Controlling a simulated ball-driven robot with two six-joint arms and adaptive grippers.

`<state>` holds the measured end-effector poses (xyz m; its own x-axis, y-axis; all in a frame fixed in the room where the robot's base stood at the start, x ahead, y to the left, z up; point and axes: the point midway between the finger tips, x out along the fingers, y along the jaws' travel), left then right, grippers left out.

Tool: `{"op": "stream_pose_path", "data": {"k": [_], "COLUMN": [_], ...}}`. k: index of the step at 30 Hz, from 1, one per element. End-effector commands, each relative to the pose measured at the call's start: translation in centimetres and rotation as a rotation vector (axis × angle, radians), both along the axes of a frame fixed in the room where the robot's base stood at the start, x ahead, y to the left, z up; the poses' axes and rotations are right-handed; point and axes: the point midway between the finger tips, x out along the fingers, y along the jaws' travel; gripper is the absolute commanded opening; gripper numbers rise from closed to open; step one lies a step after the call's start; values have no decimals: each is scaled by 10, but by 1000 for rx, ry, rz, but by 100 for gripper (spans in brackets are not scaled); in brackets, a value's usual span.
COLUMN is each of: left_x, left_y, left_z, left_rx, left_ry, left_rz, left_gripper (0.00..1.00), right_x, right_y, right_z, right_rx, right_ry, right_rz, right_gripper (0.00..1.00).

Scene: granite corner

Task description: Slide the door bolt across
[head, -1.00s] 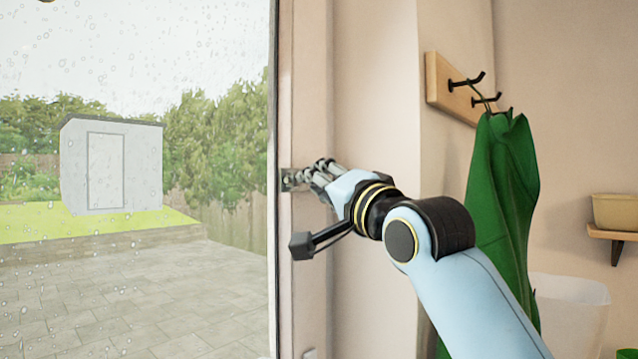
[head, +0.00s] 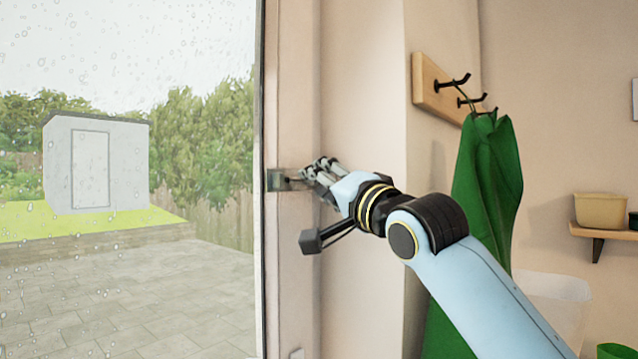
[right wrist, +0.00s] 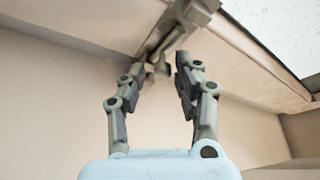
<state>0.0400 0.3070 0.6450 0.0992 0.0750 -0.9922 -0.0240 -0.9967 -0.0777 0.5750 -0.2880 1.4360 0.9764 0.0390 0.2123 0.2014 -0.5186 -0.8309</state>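The metal door bolt (head: 279,180) is mounted at the door's edge beside the glass, and my right gripper (head: 318,168) is just to its right. In the right wrist view the bolt (right wrist: 190,14) runs down from the top edge, with a small knob (right wrist: 162,69) at its lower end. The right gripper's fingers (right wrist: 160,68) stand apart on either side of the knob, with visible gaps. In the head view the fingers partly hide the bolt's right end. My left gripper is in neither view.
The glass pane (head: 130,240) looks onto a patio and shed. A green cloth (head: 485,190) hangs from a wooden hook rail (head: 436,88) behind my right arm. A shelf (head: 604,231) with a beige container (head: 601,210) is at the far right.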

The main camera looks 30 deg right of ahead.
Motion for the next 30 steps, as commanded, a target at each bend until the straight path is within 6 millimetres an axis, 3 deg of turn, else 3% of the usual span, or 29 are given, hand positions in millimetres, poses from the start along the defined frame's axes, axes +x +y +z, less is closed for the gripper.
{"op": "stream_pose_path", "data": {"k": [11, 14, 24, 30], "left_x": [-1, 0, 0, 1], "left_y": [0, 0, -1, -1], "left_z": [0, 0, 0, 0], "left_rx": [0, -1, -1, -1], "left_ry": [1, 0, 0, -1], "left_rz": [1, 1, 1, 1], "left_gripper": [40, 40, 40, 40], "right_x": [-6, -19, -92, -113], "right_y": [0, -1, -4, -6], "right_z": [-2, -5, -21, -26], "right_rx": [-1, -2, -6, -3], "right_ry": [0, 1, 3, 2], "right_rz": [0, 0, 3, -1], "right_gripper": [39, 39, 39, 39]}}
